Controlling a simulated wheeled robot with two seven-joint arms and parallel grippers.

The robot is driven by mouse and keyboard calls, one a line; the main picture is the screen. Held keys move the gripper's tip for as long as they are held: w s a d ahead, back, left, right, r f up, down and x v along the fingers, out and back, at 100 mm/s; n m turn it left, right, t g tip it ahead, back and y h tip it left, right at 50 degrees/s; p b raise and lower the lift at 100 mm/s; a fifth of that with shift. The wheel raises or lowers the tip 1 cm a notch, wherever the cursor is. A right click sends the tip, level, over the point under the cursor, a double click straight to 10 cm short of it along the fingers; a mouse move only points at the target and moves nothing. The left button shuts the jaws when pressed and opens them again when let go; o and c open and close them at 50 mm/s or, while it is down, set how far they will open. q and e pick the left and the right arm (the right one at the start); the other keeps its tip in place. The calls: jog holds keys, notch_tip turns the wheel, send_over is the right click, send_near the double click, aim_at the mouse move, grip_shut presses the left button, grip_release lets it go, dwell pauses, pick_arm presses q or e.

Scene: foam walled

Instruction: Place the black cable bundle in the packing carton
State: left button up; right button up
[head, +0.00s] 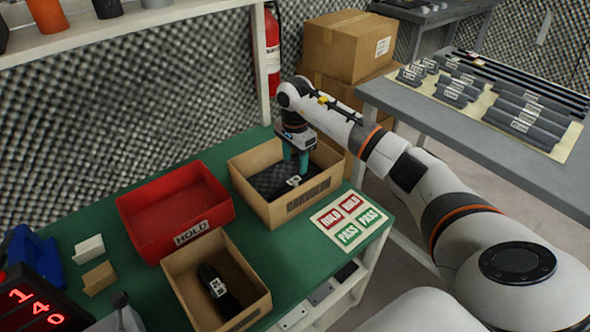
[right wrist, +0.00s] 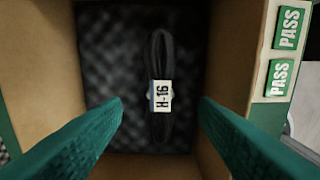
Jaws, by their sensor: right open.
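A black cable bundle (right wrist: 161,90) with a white tag reading H-16 lies on dark foam in an open brown carton (head: 243,188) with printing on its front. In the head view its tag shows between my fingers. My right gripper (head: 296,172) points down inside this carton, open, its teal fingers on either side of the bundle and apart from it. In the right wrist view the carton's wall (right wrist: 228,50) rises to the right. A second black bundle (head: 222,293) with a white tag lies in a smaller open carton (head: 183,281) nearer me. My left gripper is not in view.
A red HOLD bin (head: 160,193) stands left of the cartons on the green bench (head: 110,218). A HOLD/PASS card (head: 349,218) lies right of the far carton. A red display (head: 38,305) stands front left. A shelf (head: 130,28) overhangs behind.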

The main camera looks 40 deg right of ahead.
aim_at(295, 179)
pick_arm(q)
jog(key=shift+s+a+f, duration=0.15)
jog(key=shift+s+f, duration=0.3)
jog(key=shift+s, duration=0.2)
pick_arm(e)
notch_tip(295, 179, up, 7)
